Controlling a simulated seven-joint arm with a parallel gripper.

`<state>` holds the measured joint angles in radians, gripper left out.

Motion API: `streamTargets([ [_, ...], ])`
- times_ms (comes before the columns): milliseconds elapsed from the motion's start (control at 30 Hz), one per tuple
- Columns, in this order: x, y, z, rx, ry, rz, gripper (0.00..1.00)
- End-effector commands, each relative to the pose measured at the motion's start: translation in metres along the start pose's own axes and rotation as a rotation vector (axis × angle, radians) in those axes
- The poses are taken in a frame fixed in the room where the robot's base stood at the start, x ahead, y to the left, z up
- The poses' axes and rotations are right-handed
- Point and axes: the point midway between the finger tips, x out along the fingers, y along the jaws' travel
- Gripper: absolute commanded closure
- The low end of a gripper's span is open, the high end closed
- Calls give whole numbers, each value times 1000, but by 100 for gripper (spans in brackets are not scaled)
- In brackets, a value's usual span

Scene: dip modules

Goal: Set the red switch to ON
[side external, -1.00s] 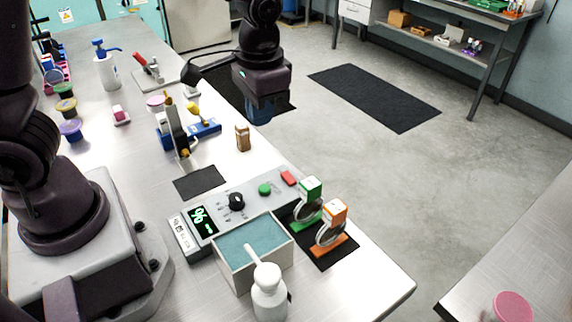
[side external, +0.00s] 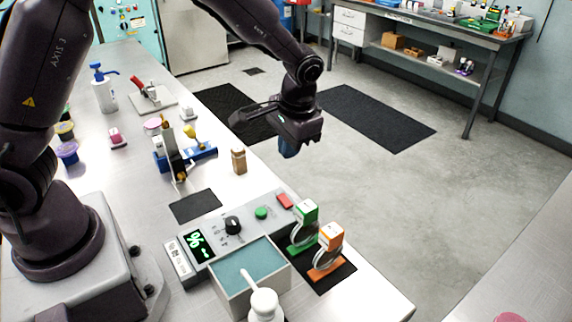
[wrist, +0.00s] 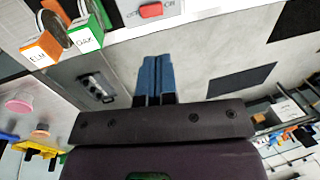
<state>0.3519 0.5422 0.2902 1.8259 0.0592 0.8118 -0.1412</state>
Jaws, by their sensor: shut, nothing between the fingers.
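The red switch (side external: 284,201) is a small red rocker at the far right end of the grey control panel (side external: 213,246). It also shows in the wrist view (wrist: 151,10) at the top, with lettering on both sides; the right-hand label looks like "ON", and the left one is cut off or hard to read. I cannot tell which way the switch is set. My gripper (side external: 289,150) is above and beyond the table's edge, clear of the switch. In the wrist view its blue fingers (wrist: 154,75) are together and empty, below the switch in the picture.
On the panel are a green button (side external: 261,213), a black knob (side external: 232,225) and a green display (side external: 197,244). A green-topped stand (side external: 305,212) and an orange-topped stand (side external: 330,238) are close to the switch. A teal-filled box (side external: 250,268) adjoins the panel.

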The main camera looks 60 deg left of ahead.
Motion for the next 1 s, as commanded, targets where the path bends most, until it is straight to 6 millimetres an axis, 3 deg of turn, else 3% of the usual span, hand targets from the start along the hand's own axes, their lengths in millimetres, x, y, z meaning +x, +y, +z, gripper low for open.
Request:
streamTargets([
  [533,108,0,1,0,-5,-1,100],
  [733,126,0,1,0,-2,0,100],
  [1000,129,0,0,0,0,0,100],
])
